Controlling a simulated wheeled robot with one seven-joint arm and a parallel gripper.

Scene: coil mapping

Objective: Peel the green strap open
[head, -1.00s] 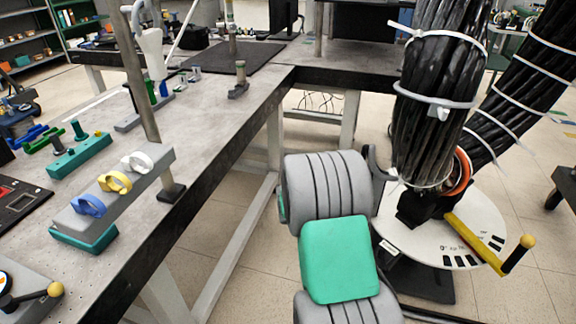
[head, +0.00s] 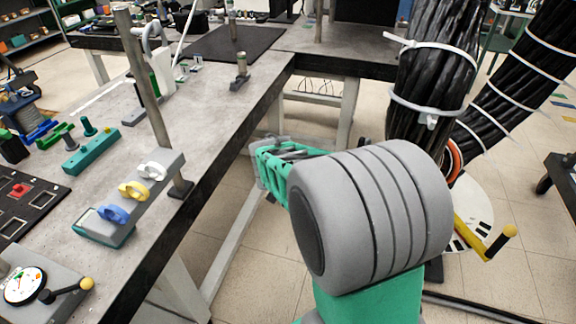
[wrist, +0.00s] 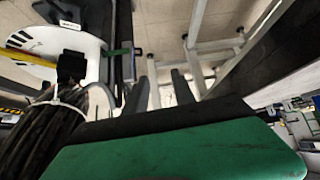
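I cannot make out a green strap for certain. A small green piece (head: 55,136) lies on the bench at the far left, beside a blue piece (head: 38,131); they are too small to tell if either is a strap. My gripper (wrist: 161,90) shows in the wrist view as two dark fingers standing apart, with nothing seen between them. In the head view my own arm hides most of it, and it is over the floor beside the bench, apart from the green piece.
A grey block with white, yellow and blue rings (head: 132,190) stands near the bench edge. A teal block with knobs (head: 92,152), a dial box (head: 25,284) and a metal post (head: 145,85) are also there. A thick black cable bundle (head: 432,75) stands at the right.

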